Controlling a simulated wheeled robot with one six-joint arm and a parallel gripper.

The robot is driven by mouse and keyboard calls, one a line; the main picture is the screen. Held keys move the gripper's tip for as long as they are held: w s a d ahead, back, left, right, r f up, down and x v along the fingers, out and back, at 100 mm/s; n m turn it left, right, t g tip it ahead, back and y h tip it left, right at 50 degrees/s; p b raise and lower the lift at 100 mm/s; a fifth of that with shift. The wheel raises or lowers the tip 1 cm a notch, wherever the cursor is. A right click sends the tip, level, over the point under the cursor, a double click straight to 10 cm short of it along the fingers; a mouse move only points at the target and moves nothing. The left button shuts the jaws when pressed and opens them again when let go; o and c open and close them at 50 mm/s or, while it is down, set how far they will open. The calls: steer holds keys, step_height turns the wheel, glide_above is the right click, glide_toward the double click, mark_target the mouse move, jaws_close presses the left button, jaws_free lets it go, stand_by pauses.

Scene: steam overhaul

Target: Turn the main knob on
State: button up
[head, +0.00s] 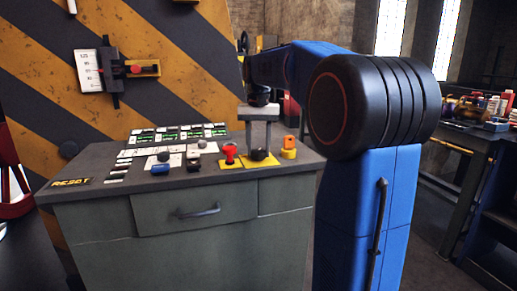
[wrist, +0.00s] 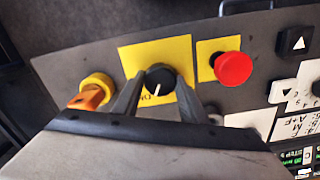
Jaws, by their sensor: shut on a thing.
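The main knob is a round black knob with a white pointer line, on a yellow plate. In the wrist view the knob (wrist: 159,78) sits between the two fingers of my gripper (wrist: 157,88), which is shut on it. The yellow plate (wrist: 170,50) shows behind it, with lettering partly hidden. In the head view my gripper (head: 259,145) points down at the console top and its fingers reach the knob (head: 259,154). The label by the pointer is not fully readable.
A red mushroom button (wrist: 233,68) and an orange-and-yellow switch (wrist: 92,92) flank the knob closely. Several other knobs and labelled keys cover the left of the console (head: 95,185). A striped wall with a gauge (head: 112,70) stands behind.

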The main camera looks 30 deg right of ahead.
mark_target(258, 150)
steer(key=shift+m, duration=1.6)
steer(key=o, duration=1.1)
steer(key=shift+c, duration=0.2)
step_height(258, 150, up, 18)
steer(key=shift+f, duration=0.25)
